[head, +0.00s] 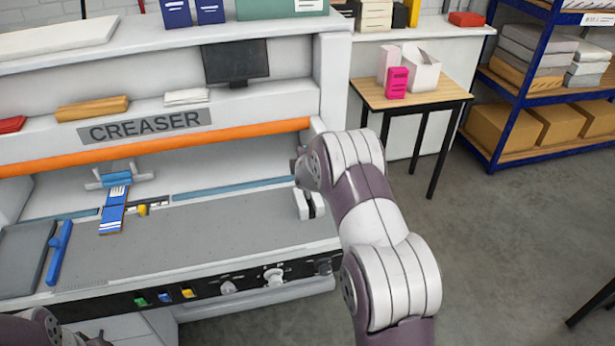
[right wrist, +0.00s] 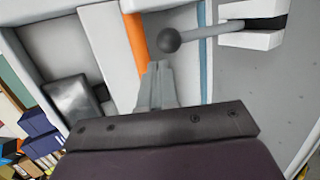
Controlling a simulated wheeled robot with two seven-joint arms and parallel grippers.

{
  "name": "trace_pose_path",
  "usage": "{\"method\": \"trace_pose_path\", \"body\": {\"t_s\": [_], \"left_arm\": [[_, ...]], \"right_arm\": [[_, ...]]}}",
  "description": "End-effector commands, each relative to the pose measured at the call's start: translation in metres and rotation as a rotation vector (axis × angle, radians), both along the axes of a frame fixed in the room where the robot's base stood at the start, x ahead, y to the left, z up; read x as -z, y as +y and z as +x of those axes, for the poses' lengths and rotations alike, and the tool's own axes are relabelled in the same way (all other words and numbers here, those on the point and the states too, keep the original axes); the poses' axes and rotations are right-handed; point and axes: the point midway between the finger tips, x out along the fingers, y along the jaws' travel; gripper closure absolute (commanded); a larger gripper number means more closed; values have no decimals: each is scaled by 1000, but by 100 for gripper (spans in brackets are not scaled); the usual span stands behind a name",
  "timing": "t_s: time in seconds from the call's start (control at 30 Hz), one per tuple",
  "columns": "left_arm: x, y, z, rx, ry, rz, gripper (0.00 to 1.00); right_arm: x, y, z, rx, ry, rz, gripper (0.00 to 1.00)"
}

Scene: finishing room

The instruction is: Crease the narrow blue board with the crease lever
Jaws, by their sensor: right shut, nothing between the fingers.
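The narrow blue board (head: 111,215), printed with white marks, lies on the grey bed of the creaser (head: 190,235), its far end at a small blue-and-grey holder (head: 117,179). The crease lever is a grey rod with a dark ball knob (right wrist: 168,40), running from a white slotted block (right wrist: 252,25); that block also shows at the bed's right end in the head view (head: 304,205). My right gripper (right wrist: 158,68) is shut and empty, its tips just short of the knob. The arm hides it in the head view. Only a dark bit of my left arm shows at the lower left.
A blue bar (head: 59,252) and a dark grey panel (head: 24,258) lie at the bed's left. An orange bar (head: 230,133) crosses above the bed. A small table (head: 440,97) with pink and white boxes and a blue shelf rack (head: 520,85) stand right. Much of the bed is clear.

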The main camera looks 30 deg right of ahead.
Motion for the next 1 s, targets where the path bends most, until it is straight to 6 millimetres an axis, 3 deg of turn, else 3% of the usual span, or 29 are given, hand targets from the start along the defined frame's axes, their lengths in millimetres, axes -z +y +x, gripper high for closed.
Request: {"method": "trace_pose_path", "body": {"t_s": [0.03,0.1,0.4,1.0], "left_arm": [[12,0,-1,0,3,0,31],[16,0,-1,0,3,0,31],[25,0,-1,0,2,0,31],[25,0,-1,0,2,0,31]], "right_arm": [[-1,5,-9,-2,-2,0,100],[-10,11,-22,-2,-2,-1,100],[-38,28,-59,-1,1,0,100],[-41,30,-64,-1,3,2,100]]}}
